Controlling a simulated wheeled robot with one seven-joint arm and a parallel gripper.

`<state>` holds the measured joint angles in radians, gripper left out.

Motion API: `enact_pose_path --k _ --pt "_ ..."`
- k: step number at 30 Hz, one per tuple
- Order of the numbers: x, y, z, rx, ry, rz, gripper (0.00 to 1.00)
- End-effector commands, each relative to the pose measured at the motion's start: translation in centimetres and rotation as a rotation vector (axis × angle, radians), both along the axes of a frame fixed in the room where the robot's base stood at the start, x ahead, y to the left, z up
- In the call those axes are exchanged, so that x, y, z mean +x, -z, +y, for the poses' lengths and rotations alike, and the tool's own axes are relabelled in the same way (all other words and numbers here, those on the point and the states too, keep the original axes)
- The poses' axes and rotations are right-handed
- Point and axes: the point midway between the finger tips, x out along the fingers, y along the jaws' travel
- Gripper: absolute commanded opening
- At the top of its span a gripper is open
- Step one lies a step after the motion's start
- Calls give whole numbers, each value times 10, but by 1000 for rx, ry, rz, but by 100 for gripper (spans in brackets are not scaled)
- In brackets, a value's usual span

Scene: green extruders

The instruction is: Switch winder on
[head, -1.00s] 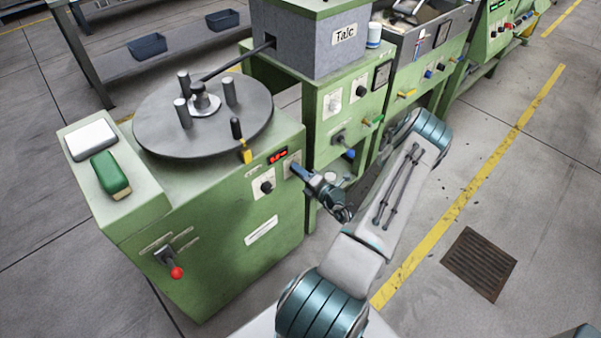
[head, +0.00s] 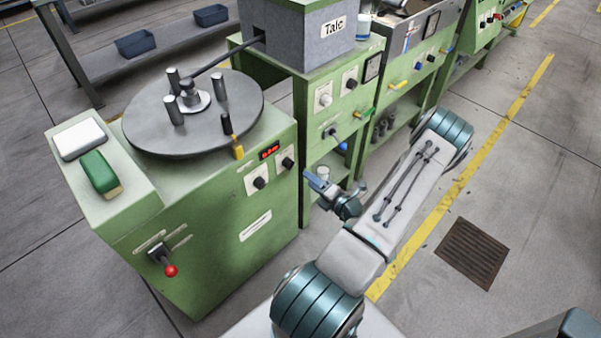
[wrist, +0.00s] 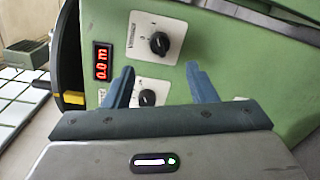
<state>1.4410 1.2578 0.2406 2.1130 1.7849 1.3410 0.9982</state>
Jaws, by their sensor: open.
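The green winder cabinet (head: 215,250) stands at left with a round grey turntable (head: 150,125) on top. Its panel carries a red-lit display (head: 269,150), a left knob (head: 260,183) and a right knob (head: 287,163). In the wrist view the display (wrist: 101,60) reads 0.0 m. The right knob (wrist: 160,43) shows beyond the fingers; the left knob (wrist: 147,97) shows between them, beside the left finger in the picture. My gripper (head: 312,180), also in the wrist view (wrist: 162,82), is open and empty, apart from the panel. I cannot read the knob settings.
A lever with a red ball (head: 170,270) juts from the winder's lower left. A green bench with a grey Talc box (head: 300,40) stands behind. Clear floor with a yellow line (head: 480,155) and a grate (head: 474,252) lies at right.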

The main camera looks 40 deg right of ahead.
Motion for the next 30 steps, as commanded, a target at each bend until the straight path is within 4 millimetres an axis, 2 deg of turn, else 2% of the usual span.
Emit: enact_pose_path --k 3,9,30 --pt "-23 -1 -2 1 4 1 51" --pt "-43 -2 -3 0 0 1 51" --pt "-45 -4 -1 -7 -9 0 51"
